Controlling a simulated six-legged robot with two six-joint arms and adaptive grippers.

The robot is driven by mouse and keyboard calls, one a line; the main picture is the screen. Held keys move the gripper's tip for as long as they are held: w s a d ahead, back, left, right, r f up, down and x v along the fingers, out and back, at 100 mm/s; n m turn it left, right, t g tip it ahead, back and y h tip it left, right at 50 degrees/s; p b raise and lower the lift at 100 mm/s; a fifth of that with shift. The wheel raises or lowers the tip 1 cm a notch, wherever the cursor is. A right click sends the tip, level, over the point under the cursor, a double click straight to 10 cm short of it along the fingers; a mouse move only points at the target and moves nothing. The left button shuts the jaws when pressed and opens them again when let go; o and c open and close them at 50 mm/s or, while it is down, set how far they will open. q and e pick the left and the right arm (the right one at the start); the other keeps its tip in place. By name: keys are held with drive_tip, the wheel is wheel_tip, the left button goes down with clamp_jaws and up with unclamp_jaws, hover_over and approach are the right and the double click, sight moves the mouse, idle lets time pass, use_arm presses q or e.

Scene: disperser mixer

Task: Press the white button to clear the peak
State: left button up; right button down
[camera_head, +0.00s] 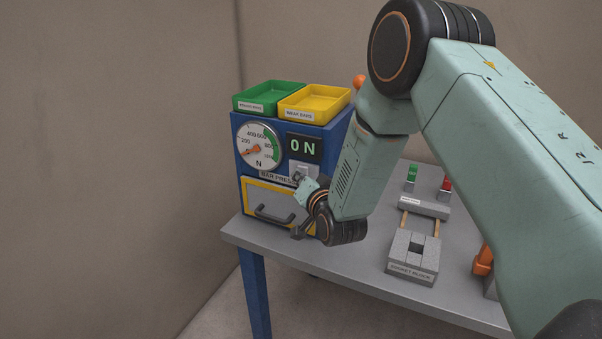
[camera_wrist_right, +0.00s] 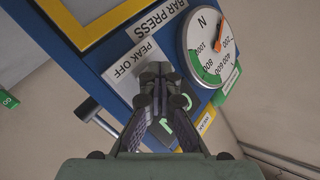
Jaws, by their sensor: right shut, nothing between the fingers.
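The blue bar press (camera_head: 241,172) stands on the grey table, with a round dial gauge (camera_head: 260,146) and a dark display (camera_head: 304,148) showing green "0 N". Below the display is a pale plate (camera_head: 306,168); in the right wrist view a plate labelled PEAK OFF (camera_wrist_right: 135,64) shows. My right gripper (camera_head: 299,179) is shut and empty, its fingertips in front of this plate. In the right wrist view the fingertips (camera_wrist_right: 153,72) overlap the plate's edge and hide the white button. I cannot tell whether they touch it. My left gripper is not in view.
A green tray (camera_head: 268,96) and a yellow tray (camera_head: 314,103) sit on top of the press. A grey socket block (camera_head: 413,257) and a stand with green and red pieces (camera_head: 424,205) are to the right.

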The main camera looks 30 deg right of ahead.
drive_tip(key=shift+s+a, duration=0.5)
drive_tip(key=shift+a, duration=0.2)
drive_tip(key=shift+s+a, duration=0.8)
drive_tip(key=shift+a, duration=0.15)
drive_tip(key=shift+s+a, duration=0.75)
drive_tip(key=shift+a, duration=0.2)
